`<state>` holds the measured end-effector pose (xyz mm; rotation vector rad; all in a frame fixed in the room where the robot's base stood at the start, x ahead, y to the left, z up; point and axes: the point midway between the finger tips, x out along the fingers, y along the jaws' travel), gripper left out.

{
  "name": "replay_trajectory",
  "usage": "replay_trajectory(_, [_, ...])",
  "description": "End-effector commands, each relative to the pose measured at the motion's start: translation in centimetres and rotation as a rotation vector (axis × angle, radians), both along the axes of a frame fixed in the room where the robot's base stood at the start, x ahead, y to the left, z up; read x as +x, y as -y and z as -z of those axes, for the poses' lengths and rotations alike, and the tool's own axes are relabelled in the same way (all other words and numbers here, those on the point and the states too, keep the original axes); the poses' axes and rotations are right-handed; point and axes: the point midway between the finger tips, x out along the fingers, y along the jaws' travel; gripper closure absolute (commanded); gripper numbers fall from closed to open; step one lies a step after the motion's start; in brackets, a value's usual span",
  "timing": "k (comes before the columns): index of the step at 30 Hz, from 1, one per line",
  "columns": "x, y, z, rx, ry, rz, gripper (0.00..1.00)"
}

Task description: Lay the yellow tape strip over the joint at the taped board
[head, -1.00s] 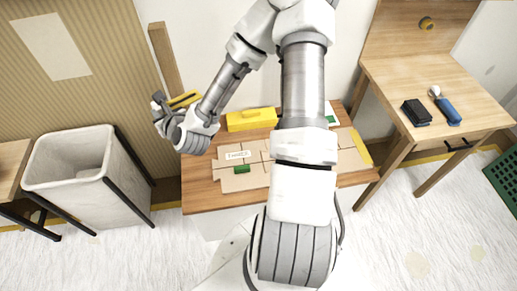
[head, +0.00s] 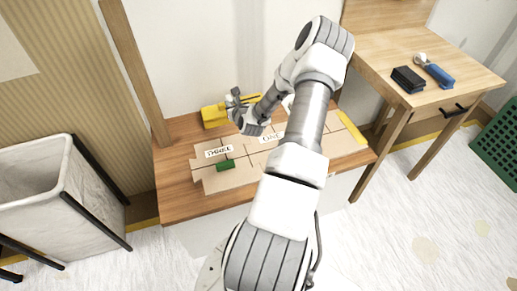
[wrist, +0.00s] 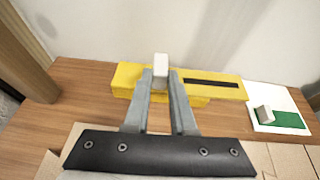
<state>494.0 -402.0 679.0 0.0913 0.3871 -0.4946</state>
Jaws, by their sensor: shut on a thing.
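My gripper (head: 240,104) is shut on the white tab (wrist: 161,68) of the yellow tape strip (wrist: 232,91), which has a black bar along it. The strip is over or just in front of a yellow box (head: 211,117) at the back of the table; I cannot tell the gap between them. Tan board pieces (head: 208,173) with dark joints lie in front. One white label seems to read THREE (head: 219,151), another ONE (head: 271,137). A short green strip (head: 226,165) lies on the board near THREE. My arm hides part of the board.
A white card with a green strip (wrist: 288,119) and white tab lies right of the box. A wooden post (head: 137,75) rises at the table's back left. A bin (head: 60,190) stands left. A side table (head: 420,100) at right holds a black block (head: 408,79) and a blue-handled tool (head: 438,76).

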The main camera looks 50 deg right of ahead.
Motion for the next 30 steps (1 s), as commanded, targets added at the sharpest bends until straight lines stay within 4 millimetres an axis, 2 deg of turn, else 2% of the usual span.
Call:
replay_trajectory(1, [-0.8,1.4,1.5,-0.001,0.001,0.016,1.0])
replay_trajectory(3, [-1.7,2.7,2.4,-0.001,0.001,0.03,1.0])
replay_trajectory(6, [-2.3,3.7,3.1,0.0,0.0,0.041,1.0])
replay_trajectory(8, [-2.2,3.5,3.5,0.001,0.001,0.042,1.0])
replay_trajectory(11, [-1.3,2.2,4.5,0.001,0.001,0.038,1.0])
replay_trajectory(21, [2.6,-4.2,9.1,0.0,-0.001,0.038,1.0])
replay_trajectory(25, [3.4,-5.5,9.8,0.0,0.001,0.041,1.0])
replay_trajectory(30, [3.6,-5.9,10.6,-0.001,0.0,0.043,1.0])
